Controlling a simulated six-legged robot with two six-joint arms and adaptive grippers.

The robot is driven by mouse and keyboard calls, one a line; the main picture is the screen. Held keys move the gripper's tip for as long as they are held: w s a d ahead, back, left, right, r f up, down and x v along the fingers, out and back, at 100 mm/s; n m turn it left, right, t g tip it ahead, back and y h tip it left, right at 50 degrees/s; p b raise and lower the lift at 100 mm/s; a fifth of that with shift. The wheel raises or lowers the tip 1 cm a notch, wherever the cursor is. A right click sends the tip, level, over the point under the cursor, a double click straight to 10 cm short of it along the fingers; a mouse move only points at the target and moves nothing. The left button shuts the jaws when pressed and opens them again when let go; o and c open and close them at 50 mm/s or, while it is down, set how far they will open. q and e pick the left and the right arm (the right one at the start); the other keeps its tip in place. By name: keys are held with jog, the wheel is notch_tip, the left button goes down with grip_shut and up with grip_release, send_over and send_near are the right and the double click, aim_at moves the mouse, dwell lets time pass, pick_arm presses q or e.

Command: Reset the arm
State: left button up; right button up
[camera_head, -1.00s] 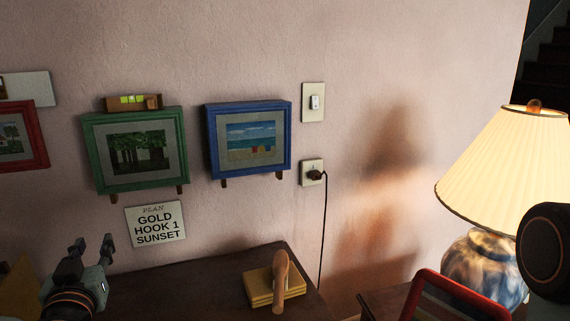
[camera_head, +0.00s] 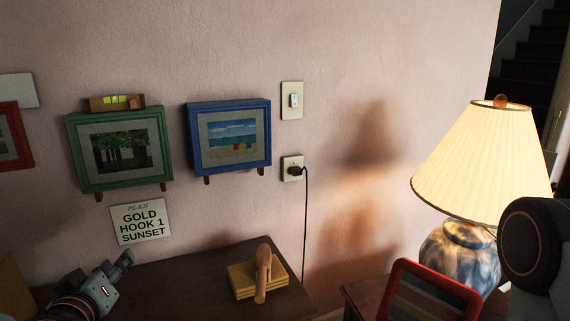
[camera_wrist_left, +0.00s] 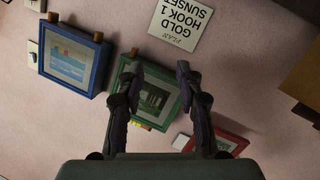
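My left gripper (camera_head: 116,268) is at the lower left of the head view, in front of the wall and below the plan sign. In the left wrist view its two fingers (camera_wrist_left: 158,75) stand well apart with nothing between them but the distant wall and green frame. Part of my right arm (camera_head: 533,245) shows at the right edge, beside the lamp. The right gripper's fingers are not visible.
Green (camera_head: 75,150) and blue (camera_head: 195,150) framed pictures hang on the wall above a plan sign (camera_head: 140,221). A mallet (camera_head: 263,270) lies on yellow blocks (camera_head: 240,280) on the dark table (camera_head: 190,268). A lit lamp (camera_head: 480,165) and red frame (camera_head: 400,275) stand right.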

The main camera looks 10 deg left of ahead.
pick_arm(q)
jog(key=s+d+f+m+g+h, duration=0.1)
jog(key=s+d+f+g+h, duration=0.25)
jog(key=d+f, duration=0.35)
jog(key=s+d+f+m+g+h, duration=0.2)
jog(key=s+d+f+g, duration=0.25)
jog(key=f, duration=0.45)
jog(key=s+d+f+m+g, duration=0.2)
jog(key=s+f, duration=0.4)
jog(key=s, duration=0.4)
jog(key=s+d+f+m+g, duration=0.2)
jog(key=s+f+g, duration=0.3)
jog(key=s, duration=0.5)
jog(key=shift+s+d+f+m+y, duration=0.2)
jog(key=shift+f+m+y, duration=0.3)
jog(key=shift+f, duration=0.4)
